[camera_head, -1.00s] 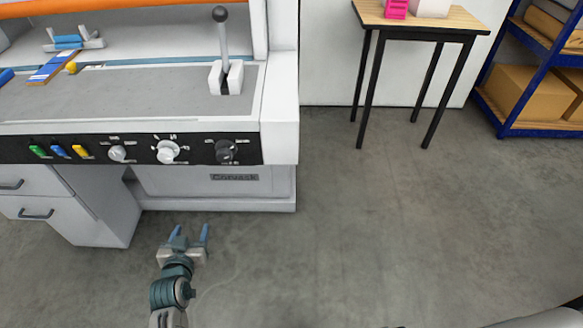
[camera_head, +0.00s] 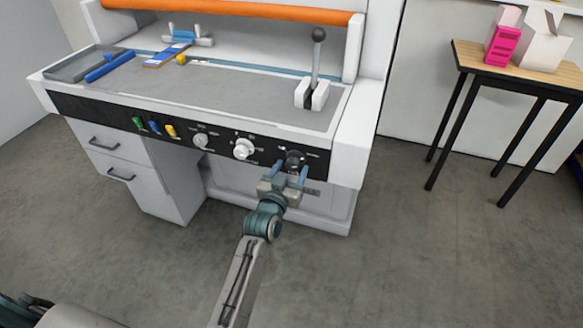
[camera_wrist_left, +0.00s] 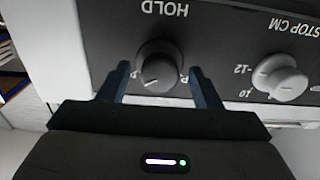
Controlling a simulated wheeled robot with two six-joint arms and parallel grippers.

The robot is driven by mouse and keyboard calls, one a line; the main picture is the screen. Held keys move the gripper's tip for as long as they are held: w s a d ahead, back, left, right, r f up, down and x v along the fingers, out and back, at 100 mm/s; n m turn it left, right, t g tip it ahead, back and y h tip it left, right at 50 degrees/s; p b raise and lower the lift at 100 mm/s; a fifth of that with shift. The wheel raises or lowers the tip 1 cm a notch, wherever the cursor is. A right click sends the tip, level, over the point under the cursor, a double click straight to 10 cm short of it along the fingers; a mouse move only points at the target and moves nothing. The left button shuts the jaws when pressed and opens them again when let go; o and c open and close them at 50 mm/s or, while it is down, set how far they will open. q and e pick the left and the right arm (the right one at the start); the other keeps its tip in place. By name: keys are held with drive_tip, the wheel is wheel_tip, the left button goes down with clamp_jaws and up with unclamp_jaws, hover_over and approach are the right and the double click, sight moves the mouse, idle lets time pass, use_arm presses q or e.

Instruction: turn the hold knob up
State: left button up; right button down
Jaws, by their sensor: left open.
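The hold knob (camera_head: 294,159) is the dark round knob at the right end of the machine's black control panel. In the left wrist view, the hold knob (camera_wrist_left: 158,72) appears beside an upside-down HOLD label, with a pale pointer mark on its face. My left gripper (camera_head: 292,170) is open just in front of it. In the left wrist view, the blue fingers of the left gripper (camera_wrist_left: 160,66) stand on either side of the knob. I cannot tell whether they touch it. My right gripper is not in view.
A white knob (camera_head: 243,149) marked STOP CM in the wrist view sits beside the hold knob. Another pale knob (camera_head: 200,140) and coloured switches (camera_head: 154,128) lie farther left. A lever (camera_head: 317,60) stands on the machine bed above. A small table (camera_head: 470,55) stands at right.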

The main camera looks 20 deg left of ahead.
use_arm(q)
drive_tip(key=shift+w, duration=0.4)
drive_tip(key=c, duration=1)
